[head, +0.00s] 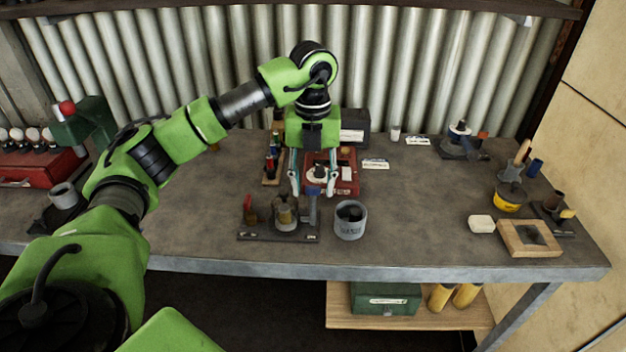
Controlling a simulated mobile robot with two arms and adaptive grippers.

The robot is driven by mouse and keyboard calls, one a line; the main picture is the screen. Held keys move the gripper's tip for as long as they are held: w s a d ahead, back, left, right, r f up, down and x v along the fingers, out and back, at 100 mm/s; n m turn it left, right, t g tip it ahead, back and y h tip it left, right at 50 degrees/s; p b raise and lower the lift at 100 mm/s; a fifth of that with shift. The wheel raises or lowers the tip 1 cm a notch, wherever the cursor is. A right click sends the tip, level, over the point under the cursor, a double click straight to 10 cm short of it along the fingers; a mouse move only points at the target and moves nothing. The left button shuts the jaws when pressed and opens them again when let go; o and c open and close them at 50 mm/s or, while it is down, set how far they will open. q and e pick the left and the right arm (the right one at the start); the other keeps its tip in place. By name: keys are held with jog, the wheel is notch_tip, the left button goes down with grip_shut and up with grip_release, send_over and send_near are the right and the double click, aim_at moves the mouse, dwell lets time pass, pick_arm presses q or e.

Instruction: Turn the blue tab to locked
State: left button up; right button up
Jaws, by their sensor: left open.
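A dark base plate (268,238) lies near the front edge of the bench. It bears a red tab on the left, a grey rounded body (285,213) in the middle and an upright blue tab (312,207) on the right. My left gripper (313,188) points down with its fingers open. Its fingertips show on either side of the blue tab's top; I cannot tell whether they touch it. Any lock marking on the fixture is too small to read. My right gripper is out of view.
A grey cup (350,220) stands close to the right of the plate. A red tray (345,183) with small items lies behind my gripper. A yellow tub (508,199) and a wooden frame (530,238) sit at the right.

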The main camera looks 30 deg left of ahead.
pick_arm(q)
notch_tip(320, 180, up, 12)
dwell(0.6)
dwell(0.5)
